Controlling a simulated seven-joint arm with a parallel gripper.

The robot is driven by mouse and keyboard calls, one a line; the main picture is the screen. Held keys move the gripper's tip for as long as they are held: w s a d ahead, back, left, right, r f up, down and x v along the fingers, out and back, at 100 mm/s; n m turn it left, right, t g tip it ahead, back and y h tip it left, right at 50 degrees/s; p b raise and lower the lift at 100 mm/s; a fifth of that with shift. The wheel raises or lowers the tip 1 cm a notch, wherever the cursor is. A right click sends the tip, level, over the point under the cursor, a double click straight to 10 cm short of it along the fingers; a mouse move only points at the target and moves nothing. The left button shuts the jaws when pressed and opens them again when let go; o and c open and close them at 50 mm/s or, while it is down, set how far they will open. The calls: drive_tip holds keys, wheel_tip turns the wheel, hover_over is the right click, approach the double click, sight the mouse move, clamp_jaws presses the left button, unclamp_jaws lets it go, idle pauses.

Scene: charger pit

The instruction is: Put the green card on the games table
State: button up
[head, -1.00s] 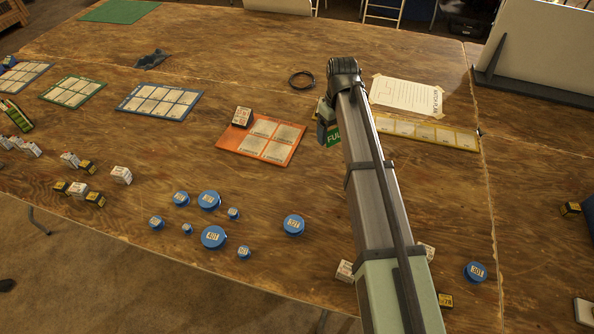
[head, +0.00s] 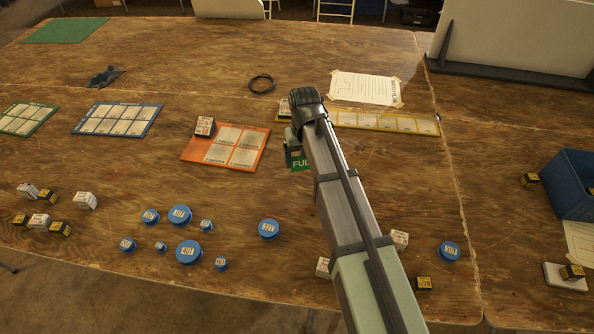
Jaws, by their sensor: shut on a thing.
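A green card (head: 301,164) with pale lettering, partly readable as "FUL", shows just left of my arm. My gripper (head: 292,140) is shut on it, mostly hidden behind my arm, and its fingers are hard to make out. The card appears just right of the orange mat (head: 190,153) on the large wooden table (head: 330,225). I cannot tell whether the card touches the tabletop. No label in view names a games table.
Blue round pieces (head: 188,252) and small boxes (head: 86,200) lie on the near side. A yellow strip (head: 385,122) and white sheet (head: 362,89) lie beyond the gripper. A blue bin (head: 570,183) stands right; a green mat (head: 66,30) lies far left. The back middle is mostly clear.

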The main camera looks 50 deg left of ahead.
sight(303, 178)
drive_tip(key=shift+f, duration=3.15)
drive_tip(key=shift+f, duration=0.15)
drive_tip(key=o, duration=0.8)
wheel_tip(303, 178, up, 12)
drive_tip(key=shift+r, duration=0.2)
